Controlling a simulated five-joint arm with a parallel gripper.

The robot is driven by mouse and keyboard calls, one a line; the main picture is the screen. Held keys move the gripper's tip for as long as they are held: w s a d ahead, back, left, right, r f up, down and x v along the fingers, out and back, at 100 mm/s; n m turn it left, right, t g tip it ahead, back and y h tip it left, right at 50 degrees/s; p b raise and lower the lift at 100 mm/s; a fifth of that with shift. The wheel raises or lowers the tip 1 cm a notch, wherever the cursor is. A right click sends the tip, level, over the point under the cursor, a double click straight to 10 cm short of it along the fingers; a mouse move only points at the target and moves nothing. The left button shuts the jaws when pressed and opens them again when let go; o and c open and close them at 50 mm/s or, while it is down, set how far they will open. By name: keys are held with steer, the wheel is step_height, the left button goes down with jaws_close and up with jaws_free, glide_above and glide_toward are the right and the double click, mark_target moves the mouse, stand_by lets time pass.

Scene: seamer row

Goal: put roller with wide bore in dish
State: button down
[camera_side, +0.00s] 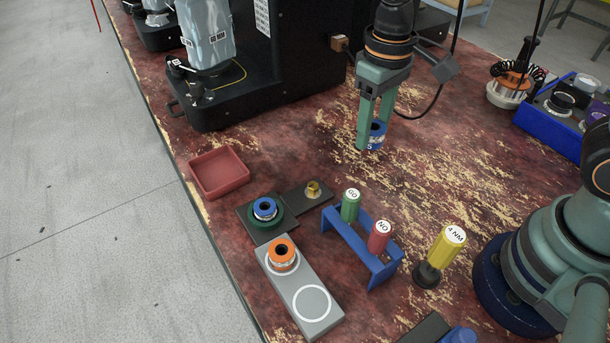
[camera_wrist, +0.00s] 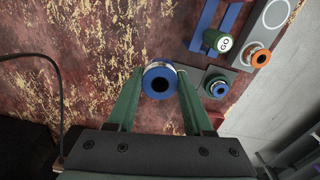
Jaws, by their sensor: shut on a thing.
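My gripper (camera_side: 373,133) is shut on a blue-ended roller (camera_side: 379,129) with a silver band. In the wrist view this roller (camera_wrist: 160,82) sits between the fingertips, its dark round bore facing the camera. Its height over the bench is hard to judge. The square red dish (camera_side: 219,174) stands empty at the bench's left edge, left of my gripper. Another blue roller (camera_side: 264,208) sits on a green round base; it also shows in the wrist view (camera_wrist: 218,87). An orange roller (camera_side: 282,253) stands on a grey plate (camera_side: 316,301) with white rings.
A blue rack (camera_side: 354,241) holds a green GO gauge (camera_side: 350,204) and a red NO gauge (camera_side: 379,236). A yellow-handled driver (camera_side: 446,246) stands to its right. A brass piece (camera_side: 313,189) lies on a dark plate. A black machine (camera_side: 285,75) rises behind the dish.

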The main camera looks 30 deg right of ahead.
step_height(320, 180, down, 15)
steer(key=shift+f, duration=0.15)
stand_by(0.4)
steer(key=shift+f, duration=0.15)
steer(key=shift+c, duration=1.5)
jaws_free()
